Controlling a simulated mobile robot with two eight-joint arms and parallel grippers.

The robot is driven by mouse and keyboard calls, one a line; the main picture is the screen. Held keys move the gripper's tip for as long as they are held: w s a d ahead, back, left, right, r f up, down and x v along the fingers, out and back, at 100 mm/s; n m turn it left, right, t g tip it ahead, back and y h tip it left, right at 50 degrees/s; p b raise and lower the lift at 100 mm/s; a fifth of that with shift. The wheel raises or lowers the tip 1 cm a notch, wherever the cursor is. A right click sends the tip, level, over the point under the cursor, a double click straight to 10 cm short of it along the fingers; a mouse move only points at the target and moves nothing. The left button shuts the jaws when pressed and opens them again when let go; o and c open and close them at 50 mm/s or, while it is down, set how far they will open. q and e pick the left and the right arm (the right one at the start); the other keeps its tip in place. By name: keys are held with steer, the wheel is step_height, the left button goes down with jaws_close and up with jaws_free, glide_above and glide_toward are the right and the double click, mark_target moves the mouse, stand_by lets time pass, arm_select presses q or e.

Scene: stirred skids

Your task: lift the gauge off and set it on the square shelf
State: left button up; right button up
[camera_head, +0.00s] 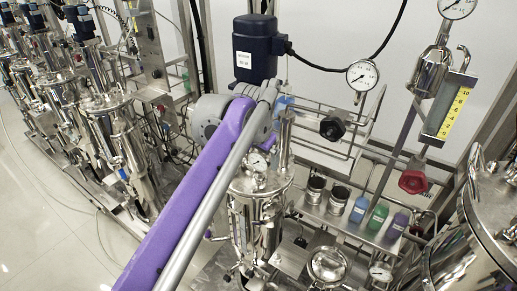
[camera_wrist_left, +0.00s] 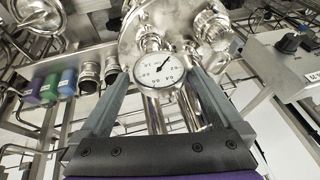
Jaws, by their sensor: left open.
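The gauge (camera_head: 257,162) is a small round white dial on top of a shiny steel vessel (camera_head: 256,210). In the left wrist view the gauge (camera_wrist_left: 158,68) faces me, mounted above the vessel's lid and pipes. My left gripper (camera_wrist_left: 155,72) is open, with one grey finger on each side of the dial; I cannot tell whether they touch it. In the head view my purple arm hides most of this gripper (camera_head: 268,143). A steel shelf (camera_head: 335,222) stands right of the vessel; I cannot tell whether it is the square shelf. My right gripper is not in view.
The shelf holds two steel cups (camera_head: 314,190) and blue (camera_head: 360,208), green (camera_head: 377,217) and purple (camera_head: 396,226) bottles. A blue motor (camera_head: 255,48), another dial (camera_head: 362,75) and a red-handled valve (camera_head: 413,181) stand nearby. Clear floor (camera_head: 50,225) lies at left.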

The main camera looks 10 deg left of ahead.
arm_select(q)
steer(key=shift+w+f, duration=0.25)
steer(key=shift+f, duration=0.35)
steer(key=c, duration=1.3)
steer(key=shift+r, duration=0.1)
steer(key=shift+r, duration=0.1)
steer(key=shift+r+p, duration=0.4)
steer(key=shift+p, duration=0.2)
steer(key=shift+r, duration=0.15)
